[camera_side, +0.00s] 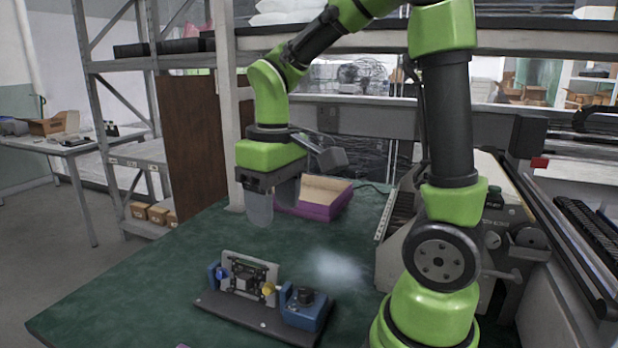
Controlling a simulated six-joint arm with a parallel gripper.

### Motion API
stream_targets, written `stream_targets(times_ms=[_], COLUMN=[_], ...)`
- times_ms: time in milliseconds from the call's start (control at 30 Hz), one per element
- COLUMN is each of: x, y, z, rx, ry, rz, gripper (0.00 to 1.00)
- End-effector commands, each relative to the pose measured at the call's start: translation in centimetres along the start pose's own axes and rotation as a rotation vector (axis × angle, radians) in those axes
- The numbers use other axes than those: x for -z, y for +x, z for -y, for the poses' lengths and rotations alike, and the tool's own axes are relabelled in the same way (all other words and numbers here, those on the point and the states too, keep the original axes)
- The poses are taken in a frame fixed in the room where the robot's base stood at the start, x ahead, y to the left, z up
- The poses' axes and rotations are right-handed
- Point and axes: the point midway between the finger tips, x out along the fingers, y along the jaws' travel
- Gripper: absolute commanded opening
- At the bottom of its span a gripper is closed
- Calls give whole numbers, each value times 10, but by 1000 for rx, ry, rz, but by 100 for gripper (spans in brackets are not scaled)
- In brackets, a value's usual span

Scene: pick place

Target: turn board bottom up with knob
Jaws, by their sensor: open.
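A small board (248,275) stands on edge in a fixture on the green table, with a metallic frame and dark parts on its face. A smaller blue holder (214,275) is at the left end. My gripper (273,210) hangs above and behind the board, pointing down. Its fingers are apart and nothing shows between them. It touches neither the board nor the knob.
A purple open box (318,198) stands on the green table (130,290) behind my gripper. A grey machine (400,230) borders the table on the right. A brown panel (193,140) and metal shelving stand at the back left. The table left of the fixture is clear.

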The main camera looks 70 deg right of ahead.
Motion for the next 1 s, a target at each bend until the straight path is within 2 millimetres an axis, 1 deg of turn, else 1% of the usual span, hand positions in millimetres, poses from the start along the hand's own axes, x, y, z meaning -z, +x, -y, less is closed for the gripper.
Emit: stream_targets(times_ms=[33,200,500,800,1000], x=[-4,-17,-44,-71,-82], y=[-7,-24,-48,-63,-66], z=[4,15,32,45,50], rx=[9,44,129,234,288], ry=[8,43,102,157,181], rz=[-36,-136,-307,-459,-518], gripper=[55,55,55,55,55])
